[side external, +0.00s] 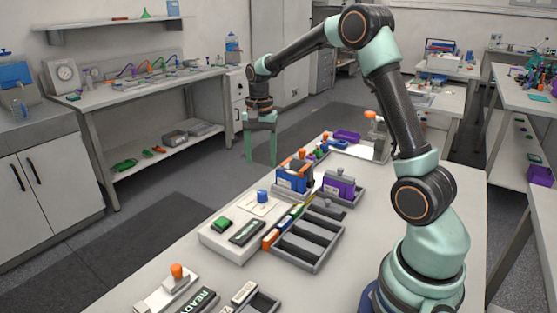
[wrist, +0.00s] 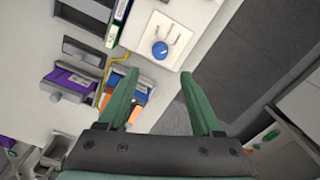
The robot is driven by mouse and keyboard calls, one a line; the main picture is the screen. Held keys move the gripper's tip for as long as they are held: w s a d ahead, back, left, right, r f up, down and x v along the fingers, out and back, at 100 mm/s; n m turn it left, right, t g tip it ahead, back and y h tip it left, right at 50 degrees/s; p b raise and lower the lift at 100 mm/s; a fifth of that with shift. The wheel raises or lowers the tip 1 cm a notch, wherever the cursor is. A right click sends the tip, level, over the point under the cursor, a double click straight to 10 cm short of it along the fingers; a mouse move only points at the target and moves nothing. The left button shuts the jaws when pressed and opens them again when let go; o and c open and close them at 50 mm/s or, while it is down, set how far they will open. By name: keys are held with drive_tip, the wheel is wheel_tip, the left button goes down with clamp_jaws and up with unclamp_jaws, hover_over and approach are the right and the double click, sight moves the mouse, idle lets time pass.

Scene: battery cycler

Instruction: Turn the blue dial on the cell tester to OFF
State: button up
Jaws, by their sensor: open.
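The cell tester (side external: 221,240) is a white box on the bench, with a blue dial (side external: 262,196) at its far end, a green button (side external: 222,223) and a dark display (side external: 247,232). In the wrist view the round blue dial (wrist: 160,50) sits on the white panel (wrist: 144,26), with dark marks fanning out from it; their lettering is too small to read. My gripper (side external: 260,160) points down, open and empty, beyond the bench's far left edge, behind the dial. In the wrist view its green fingers (wrist: 161,78) stand wide apart, and the dial appears beyond the tips, touching neither.
A blue block with an orange knob (side external: 294,177) and a purple block (side external: 339,186) stand in holders close to the tester. A grey slotted tray (side external: 305,262) lies right of it. Open floor (side external: 200,165) lies beyond the bench's left edge.

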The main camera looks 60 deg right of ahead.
sight(262, 192)
wheel_tip(262, 192, down, 11)
drive_tip(key=shift+r, duration=0.2)
idle(0.3)
clamp_jaws()
